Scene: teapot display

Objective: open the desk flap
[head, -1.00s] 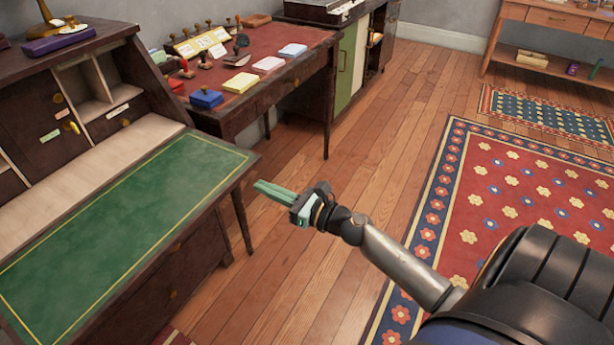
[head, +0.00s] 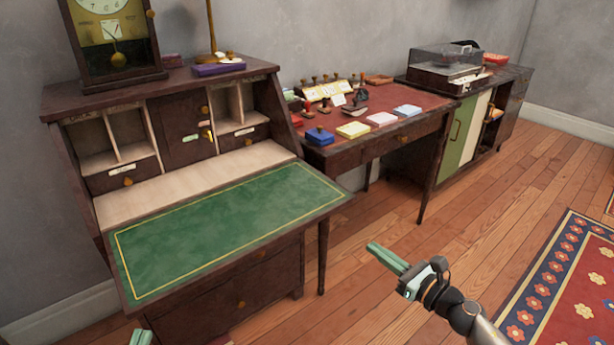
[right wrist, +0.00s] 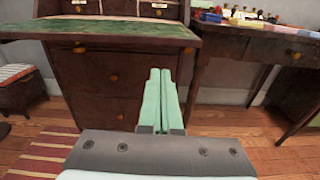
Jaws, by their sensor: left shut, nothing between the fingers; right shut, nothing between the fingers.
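The desk flap (head: 220,228) is folded down and lies flat, its green, gold-lined writing surface facing up. The desk's inside compartments are exposed behind it, with a small door (head: 184,122) in the middle that is shut. In the right wrist view the flap's front edge (right wrist: 120,42) is ahead. My right gripper (head: 385,257) is shut and empty, out to the right of the flap and apart from it; its fingers are pressed together in the right wrist view (right wrist: 161,95). My left gripper (head: 141,337) shows only its green tips at the bottom edge, below the flap's front left corner.
A clock (head: 114,40) and a purple box (head: 218,68) stand on the desk top. A red-topped table (head: 400,98) with stamps and coloured pads is to the right, beside a cabinet (head: 465,130). Bare wooden floor (head: 400,225) lies in front; a patterned rug (head: 575,270) is at right.

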